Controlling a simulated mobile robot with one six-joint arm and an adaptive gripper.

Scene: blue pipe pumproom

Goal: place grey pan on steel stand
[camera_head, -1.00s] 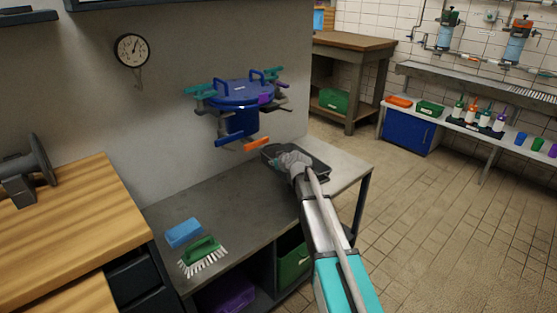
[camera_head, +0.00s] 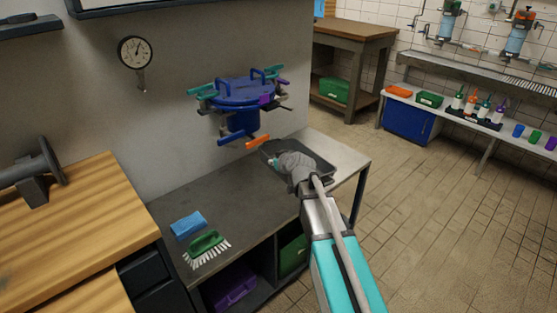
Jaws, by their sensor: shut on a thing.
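The grey pan (camera_head: 318,164) is a dark, shallow, rectangular tray at the right end of the steel stand (camera_head: 225,205), a grey metal-topped table against the wall. My gripper (camera_head: 281,163) reaches over the pan and is shut on it. My gripper and wrist hide part of the pan and the fingertips are hard to make out. I cannot tell whether the pan's underside touches the stand top or is slightly above it.
A blue sponge (camera_head: 188,225) and a green brush (camera_head: 206,246) lie on the stand's front left. A blue valve assembly (camera_head: 245,95) juts from the wall above the stand. A wooden bench (camera_head: 70,220) adjoins at left. The stand's middle is clear.

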